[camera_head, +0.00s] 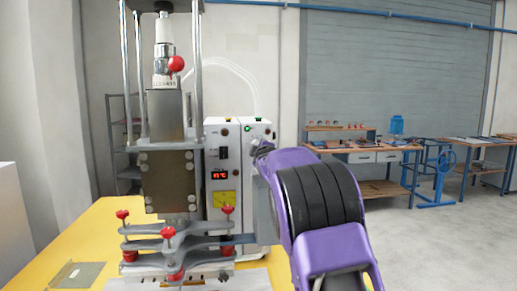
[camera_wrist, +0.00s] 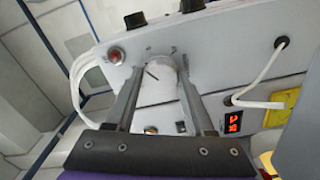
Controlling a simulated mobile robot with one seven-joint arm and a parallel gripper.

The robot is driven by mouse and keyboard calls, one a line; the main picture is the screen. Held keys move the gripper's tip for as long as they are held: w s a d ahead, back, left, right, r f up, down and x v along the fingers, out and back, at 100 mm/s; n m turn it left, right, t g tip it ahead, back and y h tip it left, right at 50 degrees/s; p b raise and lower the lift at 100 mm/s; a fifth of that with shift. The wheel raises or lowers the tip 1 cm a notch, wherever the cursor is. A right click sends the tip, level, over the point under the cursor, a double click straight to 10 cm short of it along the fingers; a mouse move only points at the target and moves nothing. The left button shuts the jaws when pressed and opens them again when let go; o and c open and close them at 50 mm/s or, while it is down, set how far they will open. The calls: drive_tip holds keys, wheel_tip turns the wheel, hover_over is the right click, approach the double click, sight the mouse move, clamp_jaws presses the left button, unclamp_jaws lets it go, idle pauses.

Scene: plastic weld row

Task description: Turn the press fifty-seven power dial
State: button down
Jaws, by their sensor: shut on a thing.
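The power dial (camera_wrist: 163,82) is a pale round knob with a dark pointer line, on the white control panel in the wrist view. Short marks show on the panel around it. My gripper (camera_wrist: 161,73) is shut on the dial, with one finger at each side of it. In the head view my gripper (camera_head: 262,148) is at the front of the right-hand white control box (camera_head: 256,185). My purple and black wrist hides part of this box, and the dial cannot be made out there.
The press (camera_head: 172,110) stands left of the boxes on a yellow table (camera_head: 75,250), with red-knobbed clamps below. A second control box has a red display (camera_head: 219,175). In the wrist view, a red button (camera_wrist: 116,55) and white cables (camera_wrist: 262,72) are near the fingers.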

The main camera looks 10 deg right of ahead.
drive_tip(key=shift+c, duration=1.4)
unclamp_jaws()
drive_tip(key=s, duration=1.7)
drive_tip(key=shift+s, duration=0.25)
